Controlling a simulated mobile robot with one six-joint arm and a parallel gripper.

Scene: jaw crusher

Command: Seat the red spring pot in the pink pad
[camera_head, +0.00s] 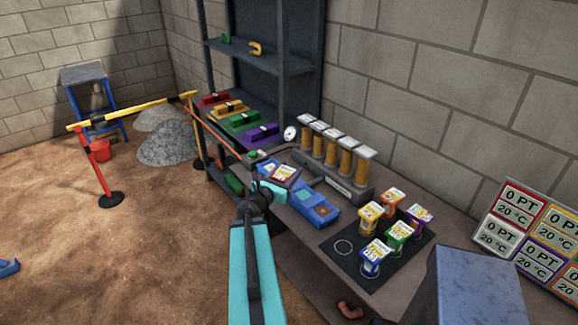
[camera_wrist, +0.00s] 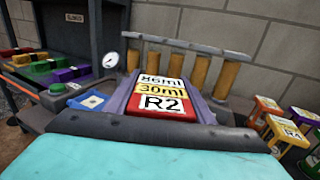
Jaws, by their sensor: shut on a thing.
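The red spring pot (camera_head: 285,172) is in my gripper (camera_head: 272,187), over the blue fixture (camera_head: 300,208) on the bench. In the wrist view the pot's label (camera_wrist: 162,90) faces the camera and reads "30ml" and "R2" on white, yellow and red bands. My gripper is shut on it. The fixture shows a brownish pad (camera_head: 322,211) and a teal pad (camera_head: 303,197) at its near end. I cannot make out a pink pad; the part under the pot is hidden. Whether the pot touches the fixture cannot be told.
Several amber cylinders (camera_head: 345,164) stand behind the fixture, with a gauge (camera_head: 290,133) at their left. Orange, yellow, purple, green and blue pots stand on a dark mat (camera_head: 346,268), which has one empty ring. Coloured blocks (camera_head: 245,119) lie on the shelf at left.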

